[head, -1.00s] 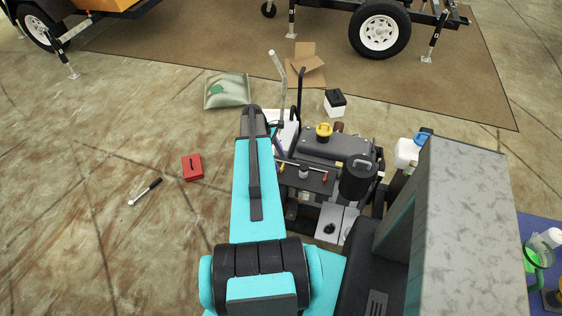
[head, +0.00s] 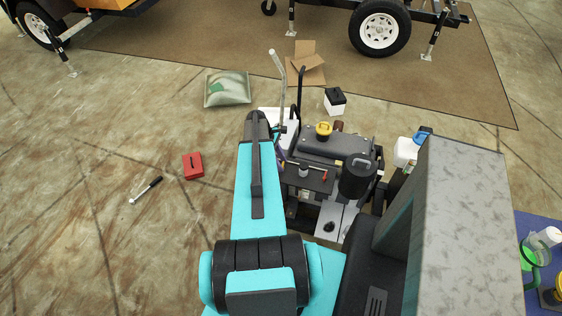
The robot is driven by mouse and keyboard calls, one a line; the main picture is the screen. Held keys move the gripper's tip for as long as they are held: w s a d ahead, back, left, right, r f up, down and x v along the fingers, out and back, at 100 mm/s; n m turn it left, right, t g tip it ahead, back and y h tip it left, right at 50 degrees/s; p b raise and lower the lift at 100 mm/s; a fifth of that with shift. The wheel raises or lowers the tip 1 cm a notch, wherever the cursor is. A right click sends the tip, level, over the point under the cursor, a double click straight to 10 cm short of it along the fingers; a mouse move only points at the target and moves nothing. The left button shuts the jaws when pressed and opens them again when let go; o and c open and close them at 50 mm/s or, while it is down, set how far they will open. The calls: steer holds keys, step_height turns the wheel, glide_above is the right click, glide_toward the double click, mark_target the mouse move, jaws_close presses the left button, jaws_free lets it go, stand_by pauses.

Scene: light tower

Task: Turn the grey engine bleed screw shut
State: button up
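The engine (head: 335,146) is a dark grey block with a yellow cap (head: 324,128) and a black cylinder (head: 357,175), in the middle right of the head view. A small grey knob-like part (head: 303,170) stands on its near side, beside a small red-tipped part (head: 323,174). I cannot tell whether this grey part is the bleed screw, or how far any screw is turned. My teal arm reaches forward along the engine's left side. My gripper is hidden beyond the arm's far end, so its fingers and any contact do not show.
A red box (head: 193,166) and a ratchet-like tool (head: 146,190) lie on the floor at left. A pale green-marked bag (head: 228,89), an open carton (head: 305,67) and a black-and-white box (head: 335,100) are behind. A white jug (head: 406,152) stands right of the engine.

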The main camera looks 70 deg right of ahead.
steer(key=shift+d, duration=0.15)
steer(key=shift+m, duration=0.3)
steer(key=m+y+b, duration=0.1)
steer(key=m+b, duration=0.1)
steer(key=m, duration=0.1)
steer(key=shift+d+f, duration=0.1)
steer(key=m+y+b, duration=0.1)
steer(key=m, duration=0.1)
steer(key=m+t+y+b, duration=0.1)
steer(key=m, duration=0.2)
steer(key=shift+s+d+m+b, duration=0.1)
steer(key=shift+d+m+b, duration=0.05)
steer(key=shift+m+b, duration=0.2)
steer(key=m+t, duration=0.1)
steer(key=m, duration=0.1)
steer(key=m+y+b, duration=0.1)
steer(key=m, duration=0.1)
steer(key=shift+s+m+t+b, duration=0.15)
steer(key=shift+m+t+b, duration=0.15)
steer(key=shift+t, duration=0.1)
steer(key=m, duration=0.2)
steer(key=m+t+b, duration=0.1)
steer(key=m, duration=0.1)
steer(key=shift+s+t+y, duration=0.1)
steer(key=shift+t+y, duration=0.2)
